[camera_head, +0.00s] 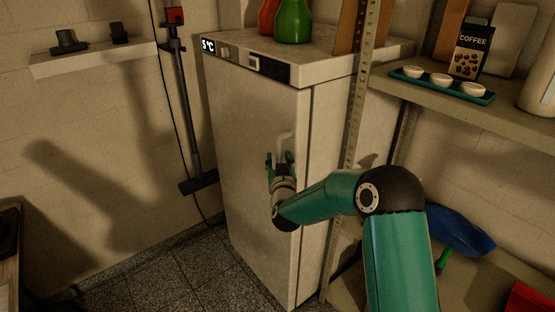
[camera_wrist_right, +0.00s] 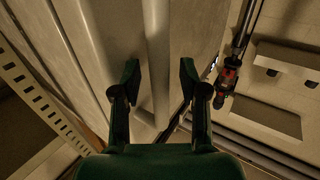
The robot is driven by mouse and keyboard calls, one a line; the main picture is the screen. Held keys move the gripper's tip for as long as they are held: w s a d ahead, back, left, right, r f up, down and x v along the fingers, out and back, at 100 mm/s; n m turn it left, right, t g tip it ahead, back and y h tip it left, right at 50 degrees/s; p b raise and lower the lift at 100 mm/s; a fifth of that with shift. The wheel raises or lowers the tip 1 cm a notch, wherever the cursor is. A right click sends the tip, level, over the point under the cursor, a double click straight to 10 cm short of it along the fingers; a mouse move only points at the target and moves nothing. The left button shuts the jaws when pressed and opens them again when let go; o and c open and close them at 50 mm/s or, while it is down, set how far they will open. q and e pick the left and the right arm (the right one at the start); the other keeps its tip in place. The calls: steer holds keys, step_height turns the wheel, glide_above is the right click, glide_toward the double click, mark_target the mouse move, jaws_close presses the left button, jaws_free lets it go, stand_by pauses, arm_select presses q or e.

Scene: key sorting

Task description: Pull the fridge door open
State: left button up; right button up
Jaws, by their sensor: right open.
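The pale fridge door (camera_head: 245,130) fills the middle of the head view and appears shut against the fridge body. Its light handle (camera_head: 285,138) is near the door's right edge. My right gripper (camera_head: 280,160) is open, its fingers at the lower part of the handle. In the right wrist view the handle (camera_wrist_right: 157,50) runs between the two open fingers of the gripper (camera_wrist_right: 159,80); I cannot tell whether either finger touches it. The fingers and wrist hide part of the handle's lower end in the head view. My left gripper is not in view.
A green bottle (camera_head: 294,22) stands on the fridge top. A perforated metal post (camera_head: 357,120) and shelf (camera_head: 420,90) with a teal cup tray (camera_head: 415,78) are close on the right. The tiled floor (camera_head: 165,270) left of the fridge is mostly clear.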

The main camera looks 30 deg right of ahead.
jaws_close()
stand_by(0.3)
steer(key=shift+a, duration=0.15)
steer(key=shift+f, duration=0.1)
